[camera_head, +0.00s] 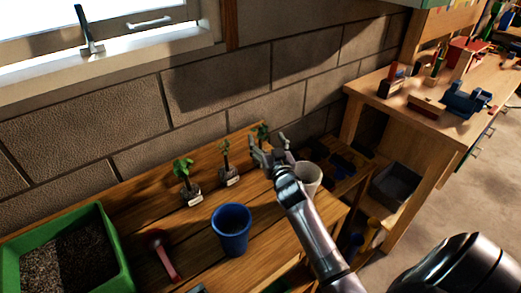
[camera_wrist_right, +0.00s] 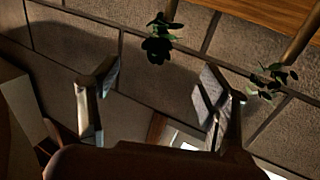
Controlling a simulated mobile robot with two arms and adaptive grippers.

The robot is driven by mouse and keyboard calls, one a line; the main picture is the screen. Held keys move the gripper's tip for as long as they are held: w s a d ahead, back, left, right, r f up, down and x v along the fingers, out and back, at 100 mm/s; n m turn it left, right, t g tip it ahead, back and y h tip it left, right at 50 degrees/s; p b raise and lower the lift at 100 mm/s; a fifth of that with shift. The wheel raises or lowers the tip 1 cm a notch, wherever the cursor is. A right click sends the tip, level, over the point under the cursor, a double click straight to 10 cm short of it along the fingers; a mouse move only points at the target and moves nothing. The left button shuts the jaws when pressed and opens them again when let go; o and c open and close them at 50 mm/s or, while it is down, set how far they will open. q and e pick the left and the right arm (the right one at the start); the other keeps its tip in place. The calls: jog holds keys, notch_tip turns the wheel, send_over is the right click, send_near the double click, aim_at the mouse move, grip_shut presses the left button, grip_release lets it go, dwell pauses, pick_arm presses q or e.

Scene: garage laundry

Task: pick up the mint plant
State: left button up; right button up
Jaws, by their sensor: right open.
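Three small green seedlings with labelled bases stand in a row on the wooden bench: a left one (camera_head: 184,168), a middle one (camera_head: 226,150) and a far right one (camera_head: 262,131). I cannot read the labels, so I cannot tell which is the mint plant. My right gripper (camera_head: 267,144) is open and empty beside the far right seedling, hiding its lower part. In the right wrist view, one leafy plant (camera_wrist_right: 158,46) shows ahead of the gap between the open fingers (camera_wrist_right: 160,80), apart from them. Another plant (camera_wrist_right: 270,80) shows beyond the right-hand finger. My left gripper is not in view.
A blue cup (camera_head: 231,230), a red scoop (camera_head: 162,253) and a green soil tray (camera_head: 112,240) are on the bench. A white pot (camera_head: 308,178) stands just behind my right arm. The brick wall (camera_head: 135,155) is close behind the seedlings.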

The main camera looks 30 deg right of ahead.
aim_at(263, 131)
jog(key=shift+x, duration=1.05)
jog(key=shift+w+d+r, duration=0.1)
jog(key=shift+w, duration=0.15)
jog(key=x, duration=0.5)
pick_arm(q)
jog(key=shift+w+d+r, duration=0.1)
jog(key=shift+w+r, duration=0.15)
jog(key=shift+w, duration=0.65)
pick_arm(e)
jog(key=shift+c, duration=0.5)
grip_shut()
